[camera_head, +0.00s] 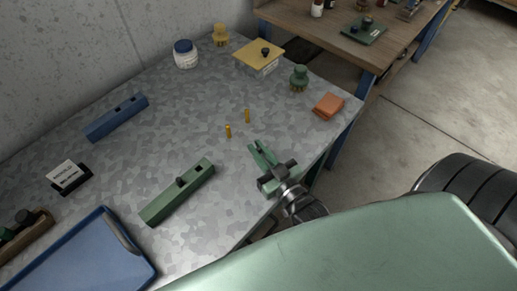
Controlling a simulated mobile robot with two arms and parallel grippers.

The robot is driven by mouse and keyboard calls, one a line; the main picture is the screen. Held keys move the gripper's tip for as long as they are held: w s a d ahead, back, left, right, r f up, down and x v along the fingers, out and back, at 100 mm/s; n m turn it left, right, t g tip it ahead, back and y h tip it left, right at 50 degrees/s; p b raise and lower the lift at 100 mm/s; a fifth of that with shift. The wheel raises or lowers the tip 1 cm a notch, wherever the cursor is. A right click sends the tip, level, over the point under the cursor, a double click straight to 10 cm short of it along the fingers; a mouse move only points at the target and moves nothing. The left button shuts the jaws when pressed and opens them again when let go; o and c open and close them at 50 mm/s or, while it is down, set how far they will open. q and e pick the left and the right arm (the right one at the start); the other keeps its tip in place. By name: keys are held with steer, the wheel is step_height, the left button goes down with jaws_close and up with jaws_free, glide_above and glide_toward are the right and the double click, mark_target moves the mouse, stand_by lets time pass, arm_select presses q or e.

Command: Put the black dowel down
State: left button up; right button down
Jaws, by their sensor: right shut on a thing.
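My right gripper (262,151) is over the front right part of the grey speckled table (200,110), near its edge. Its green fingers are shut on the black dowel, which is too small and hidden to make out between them. Two yellow pegs (228,131) (247,116) stand upright on the table just beyond the gripper. My left gripper is not in view.
A blue block (117,118), white card holder (69,178) and blue tray (83,257) are at left. A white jar (186,54), yellow-topped box (258,56), green knobbed piece (299,77) and orange block (328,106) stand toward the back. The table middle is clear.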

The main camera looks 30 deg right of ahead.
steer(key=c, duration=1.5)
jaws_free()
steer(key=shift+f, duration=0.1)
steer(key=s, duration=0.3)
steer(key=s+b, duration=0.1)
steer(key=s, duration=0.3)
steer(key=s+b, duration=0.1)
steer(key=s, duration=0.3)
steer(key=shift+d, duration=0.4)
steer(key=shift+s, duration=0.5)
